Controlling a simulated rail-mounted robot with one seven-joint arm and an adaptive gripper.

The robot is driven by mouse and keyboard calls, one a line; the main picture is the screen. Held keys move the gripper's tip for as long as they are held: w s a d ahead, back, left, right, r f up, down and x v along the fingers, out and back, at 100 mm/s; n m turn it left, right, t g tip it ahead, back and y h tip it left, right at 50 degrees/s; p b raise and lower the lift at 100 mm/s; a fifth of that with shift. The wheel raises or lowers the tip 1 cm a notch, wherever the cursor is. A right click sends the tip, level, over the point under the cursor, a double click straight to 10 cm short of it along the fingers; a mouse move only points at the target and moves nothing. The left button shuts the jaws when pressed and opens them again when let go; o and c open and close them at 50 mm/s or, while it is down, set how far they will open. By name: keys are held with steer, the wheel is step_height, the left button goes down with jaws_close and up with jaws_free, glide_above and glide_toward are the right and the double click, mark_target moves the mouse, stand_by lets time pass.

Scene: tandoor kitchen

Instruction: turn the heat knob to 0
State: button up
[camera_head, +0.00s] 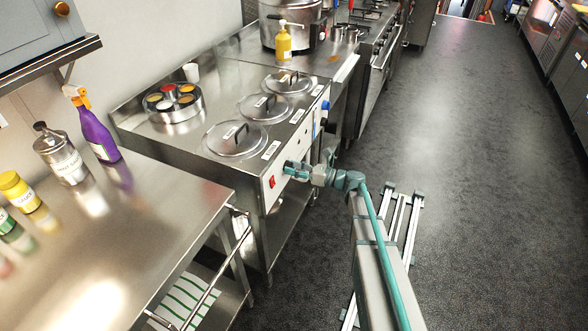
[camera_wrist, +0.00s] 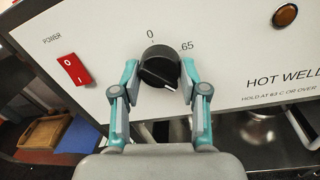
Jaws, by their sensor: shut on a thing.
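The black heat knob (camera_wrist: 160,64) sits on the white front panel marked HOT WELL. Its white pointer line points down and slightly right, away from the "0" printed above it and the "65" at its upper right. My gripper (camera_wrist: 159,72) is shut on the knob, with one teal finger on its left side and one on its right. In the head view my gripper (camera_head: 293,170) reaches the front panel of the steel hot well (camera_head: 200,152); there it largely hides the knob.
A red power switch (camera_wrist: 75,69) is left of the knob, and an amber lamp (camera_wrist: 285,15) is at the upper right. Lidded pots (camera_head: 236,140) are set in the hot well's top. The floor to the right is open.

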steer(key=shift+f+n+b, duration=0.1)
steer(key=shift+n+b, duration=0.3)
steer(key=shift+s+n+t+h+b, duration=0.1)
steer(key=shift+n+t+h+b, duration=0.3)
steer(key=shift+n+b, duration=6.65)
steer(key=shift+n+t+h+b, duration=0.35)
steer(key=shift+n+b, duration=5.3)
steer(key=shift+b, duration=2.75)
steer(key=shift+r, duration=0.25)
steer(key=o, duration=1.1)
steer(key=shift+o, duration=0.2)
